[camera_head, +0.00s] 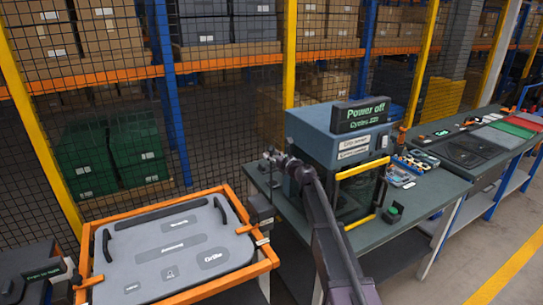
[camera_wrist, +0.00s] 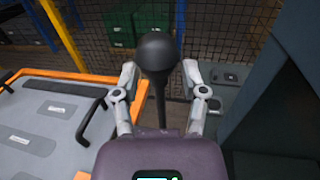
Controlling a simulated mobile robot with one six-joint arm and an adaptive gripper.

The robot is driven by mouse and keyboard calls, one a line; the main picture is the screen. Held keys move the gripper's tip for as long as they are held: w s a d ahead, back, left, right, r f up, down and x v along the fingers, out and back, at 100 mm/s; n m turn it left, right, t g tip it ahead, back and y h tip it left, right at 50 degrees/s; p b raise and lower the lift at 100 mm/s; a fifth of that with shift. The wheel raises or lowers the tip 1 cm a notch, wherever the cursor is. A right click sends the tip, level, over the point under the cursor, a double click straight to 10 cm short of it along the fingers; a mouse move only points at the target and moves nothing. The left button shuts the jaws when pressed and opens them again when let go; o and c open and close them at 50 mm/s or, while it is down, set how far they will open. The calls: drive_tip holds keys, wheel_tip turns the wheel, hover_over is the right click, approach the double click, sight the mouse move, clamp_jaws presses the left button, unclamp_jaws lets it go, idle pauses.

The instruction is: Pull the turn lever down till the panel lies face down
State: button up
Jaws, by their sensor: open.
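The turn lever (camera_wrist: 155,52) shows in the wrist view as a black ball knob on a dark upright stem. My gripper (camera_wrist: 159,76) is open, with one finger on each side of the lever; I cannot tell whether either touches it. In the head view my gripper (camera_head: 273,158) is small, left of the blue-grey machine, and the lever cannot be made out there. The grey panel (camera_head: 205,242) lies about flat in an orange frame (camera_head: 263,262), its labels and black handles facing up. Its right part (camera_wrist: 45,125) shows in the wrist view.
A blue-grey machine (camera_head: 318,131) with a yellow-handled door stands on a green bench (camera_head: 428,195) right beside my arm. A dark mesh fence (camera_head: 225,115) with yellow posts runs behind. Open floor lies at the lower right.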

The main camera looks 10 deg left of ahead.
clamp_jaws()
idle(0.5)
